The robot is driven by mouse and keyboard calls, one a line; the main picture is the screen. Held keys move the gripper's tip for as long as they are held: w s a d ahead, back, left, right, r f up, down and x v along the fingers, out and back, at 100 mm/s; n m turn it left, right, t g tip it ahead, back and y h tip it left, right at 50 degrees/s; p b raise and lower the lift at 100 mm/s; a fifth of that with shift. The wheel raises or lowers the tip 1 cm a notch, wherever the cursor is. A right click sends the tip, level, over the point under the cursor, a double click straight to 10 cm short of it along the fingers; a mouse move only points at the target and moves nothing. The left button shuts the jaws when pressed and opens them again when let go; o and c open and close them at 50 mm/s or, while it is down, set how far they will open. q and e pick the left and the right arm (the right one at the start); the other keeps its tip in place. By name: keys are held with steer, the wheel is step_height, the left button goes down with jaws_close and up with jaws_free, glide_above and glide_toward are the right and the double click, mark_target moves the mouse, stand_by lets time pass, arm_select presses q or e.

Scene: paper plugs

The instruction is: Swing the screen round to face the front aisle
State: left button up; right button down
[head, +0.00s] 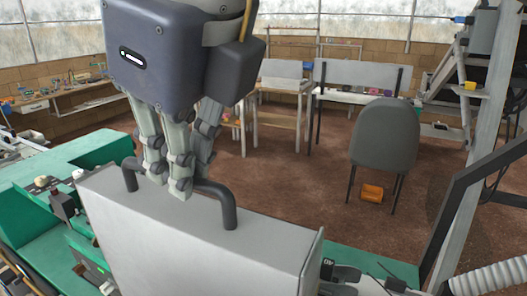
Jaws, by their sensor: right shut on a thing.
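The screen (205,250) is a large pale grey box in the lower middle of the head view, standing at the green bench. A dark bar handle (229,209) rises from its top edge. My right gripper (175,190) comes down from above, its fingers shut around the middle of the handle. Only the handle's two bent ends show beside the fingers. The lower part of the screen is cut off by the picture's edge, and I cannot see its display. My left gripper is not in view.
Green bench (75,150) surfaces with small parts lie left of the screen. Cables and dark fittings (345,275) sit close to its right. A pale post and a ribbed hose (490,278) stand at right. A grey chair (384,135) stands beyond on open brown floor (290,195).

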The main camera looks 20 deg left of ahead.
steer(key=c, duration=1.7)
jaws_free()
steer(key=shift+a, duration=0.1)
steer(key=shift+o, duration=0.2)
steer(key=v, duration=1.2)
steer(key=shift+s+r, duration=0.1)
steer(key=shift+r, duration=0.05)
